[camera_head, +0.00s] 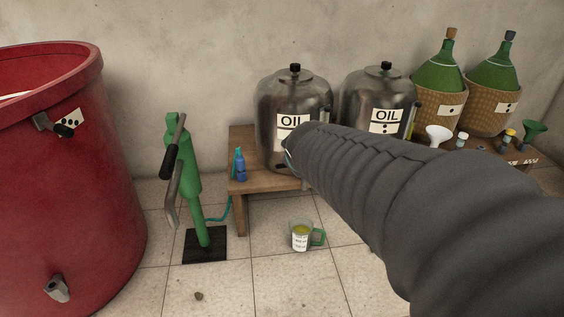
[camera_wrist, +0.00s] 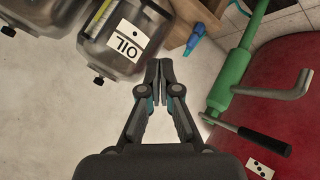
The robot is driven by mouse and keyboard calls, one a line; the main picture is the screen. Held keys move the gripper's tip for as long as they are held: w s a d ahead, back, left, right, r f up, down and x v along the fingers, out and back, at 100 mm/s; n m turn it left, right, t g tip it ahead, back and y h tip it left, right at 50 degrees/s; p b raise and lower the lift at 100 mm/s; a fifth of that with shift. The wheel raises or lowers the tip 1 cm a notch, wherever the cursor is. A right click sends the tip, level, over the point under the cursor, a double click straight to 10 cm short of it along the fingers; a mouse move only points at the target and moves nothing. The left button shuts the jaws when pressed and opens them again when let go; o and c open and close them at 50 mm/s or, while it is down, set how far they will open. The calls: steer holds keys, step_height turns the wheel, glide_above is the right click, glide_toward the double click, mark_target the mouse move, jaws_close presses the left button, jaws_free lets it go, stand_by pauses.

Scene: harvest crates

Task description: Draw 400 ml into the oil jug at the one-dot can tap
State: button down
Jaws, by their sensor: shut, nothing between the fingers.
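The one-dot oil can (camera_head: 273,100) is a dark metal can with a black cap and an OIL label, on a low wooden bench. It also shows in the wrist view (camera_wrist: 98,50), upper left. Its tap is mostly hidden behind my arm in the head view. The oil jug (camera_head: 300,245), clear with a green handle and a paper scale, stands on the floor in front of the bench, with yellow-green oil in it. My gripper (camera_wrist: 164,64) is shut and empty, beside the can in the wrist view; my arm largely hides it in the head view.
A two-dot oil can (camera_head: 365,92) stands to the right. A blue bottle (camera_head: 240,168) sits on the bench (camera_head: 262,178). A green hand pump (camera_head: 189,170) and a red vat (camera_head: 60,190) stand left. Wicker demijohns (camera_head: 437,95) and funnels are at right.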

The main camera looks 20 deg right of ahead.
steer(key=w+d+f+n+t+y, duration=0.2)
steer(key=w+d+f+n+t, duration=0.3)
steer(key=w+d+n, duration=0.8)
steer(key=n+y+p, duration=0.1)
steer(key=n+y, duration=0.5)
steer(key=y, duration=0.5)
glide_toward(279, 168)
steer(key=shift+g, duration=0.3)
steer(key=x, duration=0.4)
steer(key=shift+w+r+b, duration=0.1)
steer(key=shift+w+b, duration=0.15)
steer(key=shift+b, duration=0.15)
steer(key=shift+w+d, duration=0.1)
steer(key=shift+w, duration=0.45)
